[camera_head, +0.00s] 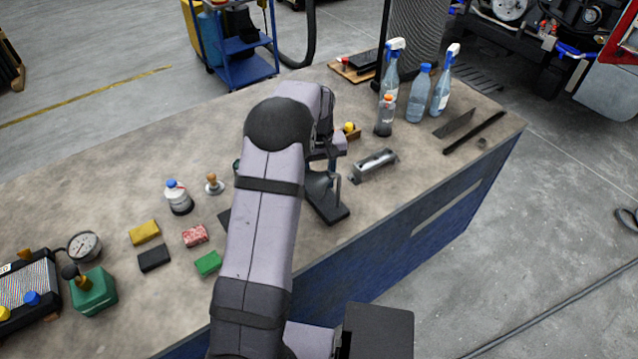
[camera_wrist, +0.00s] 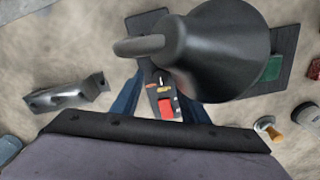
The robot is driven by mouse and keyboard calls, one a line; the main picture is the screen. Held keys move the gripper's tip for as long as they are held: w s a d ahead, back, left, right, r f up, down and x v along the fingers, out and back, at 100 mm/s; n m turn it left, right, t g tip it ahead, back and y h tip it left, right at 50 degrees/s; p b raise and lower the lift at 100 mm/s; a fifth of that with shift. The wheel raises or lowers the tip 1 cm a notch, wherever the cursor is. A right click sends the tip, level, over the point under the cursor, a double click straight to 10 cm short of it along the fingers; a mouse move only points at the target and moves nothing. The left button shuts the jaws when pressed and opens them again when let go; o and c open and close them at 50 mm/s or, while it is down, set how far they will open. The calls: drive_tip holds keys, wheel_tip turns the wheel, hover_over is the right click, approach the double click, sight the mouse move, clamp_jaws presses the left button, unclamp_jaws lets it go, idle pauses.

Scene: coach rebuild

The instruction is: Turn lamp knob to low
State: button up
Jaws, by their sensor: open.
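The lamp stands on the bench, its black base (camera_head: 333,212) and dark shade (camera_head: 317,182) partly hidden by my arm. In the wrist view its shade (camera_wrist: 218,48) is large and close, with a grey curved arm beside it. A small dark knob (camera_wrist: 158,78) with a light pointer sits on the lamp's base panel, near small orange labels and a red switch (camera_wrist: 165,108). I cannot tell its exact setting. My gripper (camera_wrist: 161,97) is open, its blue fingers on either side of the panel; contact cannot be told. In the head view my arm mostly hides the gripper.
A metal bracket (camera_head: 374,166) lies right of the lamp. Spray bottles (camera_head: 389,75) stand behind it. A white bottle (camera_head: 177,197), a wooden-handled stamp-like piece (camera_head: 213,184) and several coloured blocks lie to the left. The bench's front edge is close to the lamp base.

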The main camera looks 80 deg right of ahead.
drive_tip(key=shift+r+b, duration=0.85)
drive_tip(key=shift+r, duration=2.2)
drive_tip(key=w+a+n, duration=0.2)
drive_tip(key=w+a, duration=0.3)
drive_tip(key=w, duration=0.4)
drive_tip(key=w+a+n, duration=0.1)
drive_tip(key=w+a, duration=0.3)
drive_tip(key=w, duration=0.4)
drive_tip(key=w+a+n, duration=0.4)
drive_tip(key=w+a, duration=0.5)
drive_tip(key=a, duration=0.5)
drive_tip(key=w+a+n, duration=0.2)
drive_tip(key=a+n, duration=0.1)
drive_tip(key=a, duration=1.1)
drive_tip(key=s+a+f+n, duration=0.1)
drive_tip(key=s+a, duration=0.2)
drive_tip(key=a, duration=0.4)
drive_tip(key=s+a+f+n, duration=0.2)
drive_tip(key=s+a, duration=0.1)
drive_tip(key=a, duration=0.3)
drive_tip(key=shift+a+f, duration=0.3)
drive_tip(key=shift+a, duration=0.1)
